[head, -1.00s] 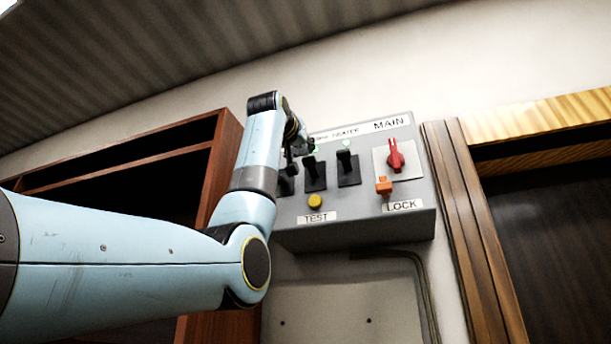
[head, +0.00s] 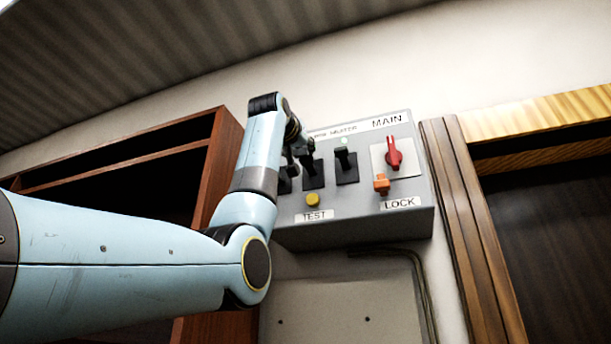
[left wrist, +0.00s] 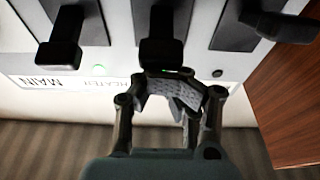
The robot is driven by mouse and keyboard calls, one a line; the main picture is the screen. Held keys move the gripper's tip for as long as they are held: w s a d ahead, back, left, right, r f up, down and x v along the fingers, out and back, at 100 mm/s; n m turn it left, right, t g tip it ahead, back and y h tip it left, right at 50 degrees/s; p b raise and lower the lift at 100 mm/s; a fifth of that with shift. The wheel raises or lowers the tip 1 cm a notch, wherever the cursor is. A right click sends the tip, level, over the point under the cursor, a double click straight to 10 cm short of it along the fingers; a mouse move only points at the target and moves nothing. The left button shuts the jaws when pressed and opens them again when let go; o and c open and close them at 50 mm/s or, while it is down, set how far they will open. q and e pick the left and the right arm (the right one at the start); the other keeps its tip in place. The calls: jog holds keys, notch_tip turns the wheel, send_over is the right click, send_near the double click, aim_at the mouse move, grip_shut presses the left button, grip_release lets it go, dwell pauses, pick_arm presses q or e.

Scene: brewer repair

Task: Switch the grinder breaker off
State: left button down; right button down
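The grey breaker panel (head: 355,222) is on the wall, with three black breaker switches. The right switch (head: 346,168) and middle switch (head: 313,174) show clearly; the left one (head: 285,186) is mostly behind my left arm. No grinder label is readable. My left gripper (head: 307,146) is at the middle switch's upper end. The left wrist view is upside down: my gripper (left wrist: 172,80) has its fingertips together, just by the middle lever (left wrist: 162,50); contact is unclear. The lever at the right (left wrist: 285,27) stands apart from it. Its nearby lamp (left wrist: 218,73) is dark. My right gripper is out of view.
The panel also carries a red MAIN knob (head: 394,154), an orange lock piece (head: 382,184) and a yellow TEST button (head: 312,200). A green lamp (left wrist: 98,69) is lit. A brown wooden shelf (head: 228,150) stands left of the panel, a wooden frame (head: 462,200) right.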

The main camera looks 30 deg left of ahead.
aim_at(305, 158)
pick_arm(q)
jog(key=shift+f, duration=0.25)
jog(key=shift+f+b, duration=1.35)
jog(key=shift+f, duration=0.1)
jog(key=shift+s+d, duration=0.1)
jog(key=shift+s, duration=0.05)
jog(key=s+d+r+b, duration=0.1)
jog(key=s+b, duration=0.3)
jog(key=s, duration=0.5)
jog(key=shift+s+d+r+b, duration=0.2)
jog(key=shift+d+b, duration=0.1)
jog(key=shift+d, duration=0.3)
jog(key=shift+w, duration=0.1)
